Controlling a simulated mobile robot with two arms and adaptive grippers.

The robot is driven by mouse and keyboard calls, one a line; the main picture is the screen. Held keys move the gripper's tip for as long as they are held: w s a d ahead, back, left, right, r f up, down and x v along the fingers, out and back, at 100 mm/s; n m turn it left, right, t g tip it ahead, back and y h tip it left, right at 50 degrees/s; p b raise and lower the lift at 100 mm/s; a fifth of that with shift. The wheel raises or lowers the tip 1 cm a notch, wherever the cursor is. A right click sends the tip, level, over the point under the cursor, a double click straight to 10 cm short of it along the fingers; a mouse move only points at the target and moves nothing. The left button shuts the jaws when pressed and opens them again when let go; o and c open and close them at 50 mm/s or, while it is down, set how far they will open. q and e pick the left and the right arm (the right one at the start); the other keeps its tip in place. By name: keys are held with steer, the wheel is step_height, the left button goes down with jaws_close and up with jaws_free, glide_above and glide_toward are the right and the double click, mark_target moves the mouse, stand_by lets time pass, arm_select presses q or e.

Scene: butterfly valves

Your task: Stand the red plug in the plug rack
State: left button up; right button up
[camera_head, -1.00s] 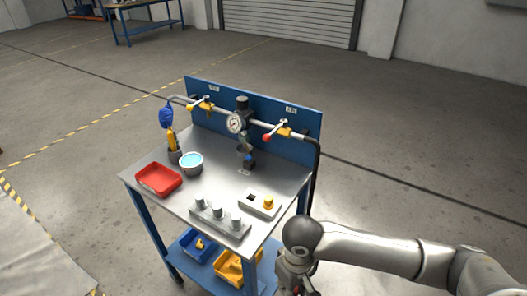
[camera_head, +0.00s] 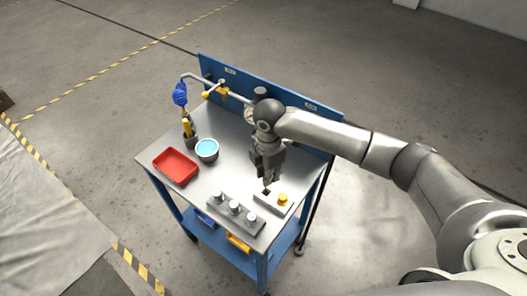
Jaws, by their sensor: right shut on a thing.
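The plug rack (camera_head: 272,204) is a small pale block near the front right of the steel table. A yellow plug (camera_head: 283,199) stands in its right side; a dark opening (camera_head: 266,191) shows at its left. My right gripper (camera_head: 267,178) points down just above that opening, shut. The red plug between its fingers cannot be made out now; a bit of red shows at this gripper in the earlier view. Whether the plug touches the rack cannot be told. My left gripper is out of view.
A grey block with several metal knobs (camera_head: 235,208) stands left of the rack. A red tray (camera_head: 175,166) and a cup of blue liquid (camera_head: 207,149) are at the table's left. A blue back panel (camera_head: 230,71) with piping rises behind, partly covered by my right arm.

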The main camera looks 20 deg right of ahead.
steer(key=shift+w+a+r+n, duration=0.15)
steer(key=shift+w+r+n, duration=0.3)
steer(key=shift+w, duration=0.15)
steer(key=shift+s+f+b, duration=0.1)
steer(key=shift+f+b, duration=0.75)
step_height(320, 180, down, 4)
steer(key=b, duration=0.4)
steer(key=shift+f, duration=0.75)
steer(key=shift+f+p, duration=0.15)
steer(key=shift+p, duration=0.7)
steer(key=shift+f, duration=0.7)
stand_by(0.9)
steer(key=shift+f, duration=0.25)
stand_by(0.7)
